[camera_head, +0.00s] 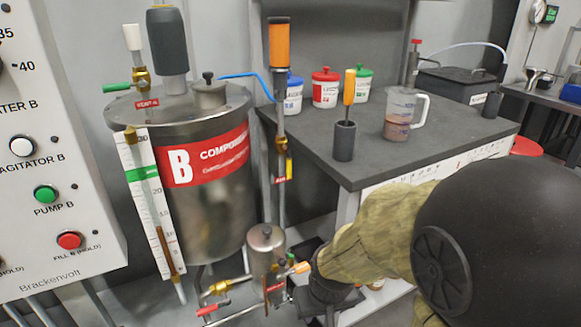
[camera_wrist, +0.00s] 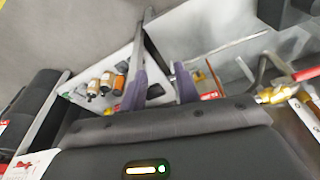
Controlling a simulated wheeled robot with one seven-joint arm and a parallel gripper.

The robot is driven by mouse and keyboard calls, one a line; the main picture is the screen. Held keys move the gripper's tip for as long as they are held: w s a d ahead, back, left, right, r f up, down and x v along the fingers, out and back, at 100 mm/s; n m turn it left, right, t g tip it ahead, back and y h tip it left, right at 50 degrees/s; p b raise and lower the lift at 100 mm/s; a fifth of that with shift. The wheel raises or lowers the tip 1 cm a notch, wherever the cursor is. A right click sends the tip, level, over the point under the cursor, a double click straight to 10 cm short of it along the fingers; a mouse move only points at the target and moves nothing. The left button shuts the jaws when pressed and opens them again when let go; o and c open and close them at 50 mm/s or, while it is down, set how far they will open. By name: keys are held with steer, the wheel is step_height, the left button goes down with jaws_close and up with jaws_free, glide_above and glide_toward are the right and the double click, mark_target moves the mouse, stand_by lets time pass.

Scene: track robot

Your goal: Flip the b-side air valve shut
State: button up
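Tank B (camera_head: 205,205) is a steel drum with a red "B" label. Several small valves are around it; I cannot read which tag marks the air valve. A yellow-handled valve (camera_head: 289,168) with a red tag is on the upright pipe beside the tank. A red-handled brass valve (camera_head: 213,308) and an orange handle (camera_head: 300,268) are low, near a small steel pot (camera_head: 266,250). In the wrist view, my gripper (camera_wrist: 160,90) has its two fingers apart with nothing seen held. A brass valve with a red handle (camera_wrist: 306,73) is to its right. My gripper's fingers are hidden in the head view.
A grey bench (camera_head: 430,145) stands right of the tank, bearing a measuring jug (camera_head: 399,115), lidded tubs and a dark holder (camera_head: 344,141) with an orange-handled tool. A button panel (camera_head: 45,160) is at left. Orange bottles (camera_wrist: 107,84) lie beyond the fingers in the wrist view.

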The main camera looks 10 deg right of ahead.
steer(key=shift+r, duration=0.1)
steer(key=c, duration=0.4)
steer(key=shift+w+r+p, duration=0.15)
steer(key=shift+r+p, duration=0.1)
steer(key=shift+p, duration=0.2)
jaws_close()
steer(key=w+d+r+m+t+p, duration=0.1)
steer(key=w+d+r+m+p, duration=0.1)
steer(key=w+r+p, duration=0.3)
steer(key=w+d+r+m+t+p, duration=0.1)
steer(key=w+r+p, duration=0.4)
steer(key=r+p, duration=0.8)
steer(key=w+d+r+m+t+y+p, duration=0.1)
steer(key=w+r+m+p, duration=0.3)
steer(key=p, duration=1.8)
step_height(320, 180, up, 5)
steer(key=shift+w+d+r+t, duration=0.15)
steer(key=shift+w+d+t, duration=0.65)
steer(key=shift+w, duration=0.25)
steer(key=shift+w+d, duration=0.1)
